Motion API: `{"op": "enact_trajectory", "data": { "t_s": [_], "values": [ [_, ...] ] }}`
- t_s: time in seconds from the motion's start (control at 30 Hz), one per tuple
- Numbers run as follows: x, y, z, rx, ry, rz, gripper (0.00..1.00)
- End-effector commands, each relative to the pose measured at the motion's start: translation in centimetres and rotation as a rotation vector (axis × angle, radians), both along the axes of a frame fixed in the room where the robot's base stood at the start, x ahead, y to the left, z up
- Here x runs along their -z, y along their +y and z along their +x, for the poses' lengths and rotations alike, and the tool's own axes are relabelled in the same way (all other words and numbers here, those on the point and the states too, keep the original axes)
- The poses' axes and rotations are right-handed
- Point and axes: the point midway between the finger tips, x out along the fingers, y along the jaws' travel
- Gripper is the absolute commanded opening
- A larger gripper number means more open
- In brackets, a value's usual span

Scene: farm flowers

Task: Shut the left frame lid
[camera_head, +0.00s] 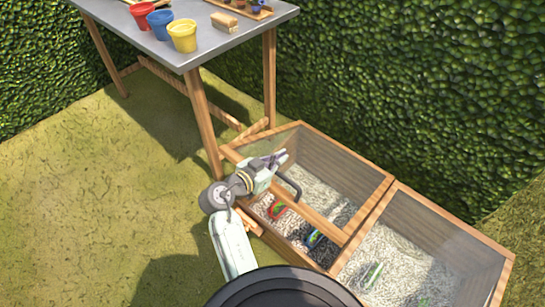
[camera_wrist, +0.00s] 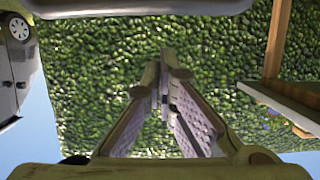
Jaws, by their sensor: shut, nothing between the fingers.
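The left frame lid (camera_head: 328,227) is a wood-edged clear panel over the left half of a gravel-filled wooden cold frame (camera_head: 255,224). Its front bar crosses above the bed, with gravel and pots showing in front of it, so it looks partly raised. A dark curved handle (camera_head: 291,187) shows by the bar, beside my gripper (camera_head: 283,156). My gripper is shut and empty over the left end of the lid; I cannot tell whether it touches. In the wrist view my gripper (camera_wrist: 165,78) has its fingers together, with hedge behind.
The right frame section (camera_head: 455,225) adjoins on the right, with pots on gravel inside. A grey-topped table (camera_head: 190,42) stands behind left, carrying red, blue and yellow pots; its legs are close to the frame. Hedge (camera_head: 420,90) lies behind. Grass (camera_head: 90,190) at left is clear.

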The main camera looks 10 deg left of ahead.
Motion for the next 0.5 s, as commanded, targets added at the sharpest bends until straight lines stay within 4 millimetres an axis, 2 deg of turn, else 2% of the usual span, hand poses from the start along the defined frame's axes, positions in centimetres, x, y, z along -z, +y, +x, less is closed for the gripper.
{"op": "enact_trajectory", "data": {
  "t_s": [0.2,0.5],
  "values": [
    [1.9,0.8,-1.1,-0.002,0.002,-0.001,0.0],
    [2.2,1.0,-1.3,-0.001,0.0,0.0,0.0]
  ]
}}
